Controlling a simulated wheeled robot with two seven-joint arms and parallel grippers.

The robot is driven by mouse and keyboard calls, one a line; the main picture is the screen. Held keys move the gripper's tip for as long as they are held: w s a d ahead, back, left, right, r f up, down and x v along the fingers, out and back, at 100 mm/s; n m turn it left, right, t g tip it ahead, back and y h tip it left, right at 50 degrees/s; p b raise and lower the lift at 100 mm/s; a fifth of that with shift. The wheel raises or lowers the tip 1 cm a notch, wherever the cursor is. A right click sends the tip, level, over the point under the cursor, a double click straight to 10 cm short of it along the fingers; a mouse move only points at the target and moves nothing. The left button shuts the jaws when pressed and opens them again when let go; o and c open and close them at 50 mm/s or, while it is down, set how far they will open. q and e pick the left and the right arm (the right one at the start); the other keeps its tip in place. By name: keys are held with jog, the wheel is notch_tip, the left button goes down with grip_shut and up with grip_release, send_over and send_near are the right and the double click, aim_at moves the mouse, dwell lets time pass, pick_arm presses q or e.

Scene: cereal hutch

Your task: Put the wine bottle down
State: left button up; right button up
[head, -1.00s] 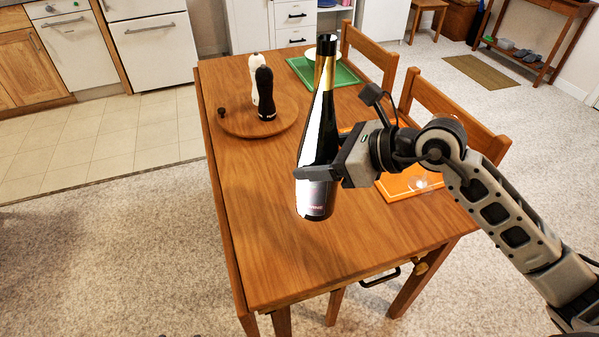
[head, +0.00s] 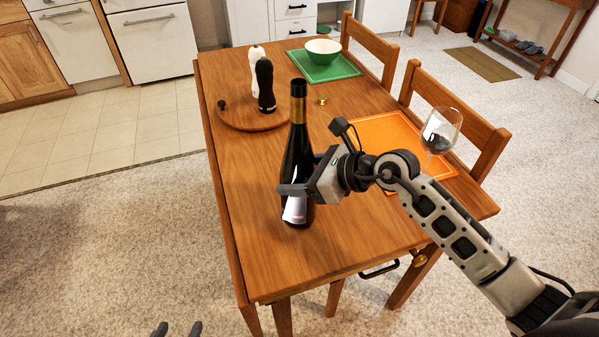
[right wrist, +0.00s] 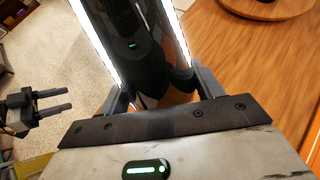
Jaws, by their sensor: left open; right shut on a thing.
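The dark wine bottle (head: 297,130), with a gold neck and pale label, stands upright over the near-left part of the wooden table (head: 250,265). My right gripper (head: 297,189) is shut around its lower body. Whether its base touches the tabletop or hangs just above it, I cannot tell. In the right wrist view the dark, glossy bottle (right wrist: 135,45) sits between the fingers. My left gripper (head: 178,329) is open and empty at the bottom edge of the head view, off the table. It also shows at the left of the right wrist view (right wrist: 68,100).
A round wooden board (head: 236,118) carries a black mill (head: 266,85) and a white mill. The near tabletop is clear.

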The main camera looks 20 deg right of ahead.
jog(key=o, duration=1.6)
jog(key=shift+f, duration=0.1)
jog(key=shift+c, duration=0.2)
jog(key=b+v, duration=0.1)
jog(key=v, duration=1.1)
jog(key=shift+s, duration=0.1)
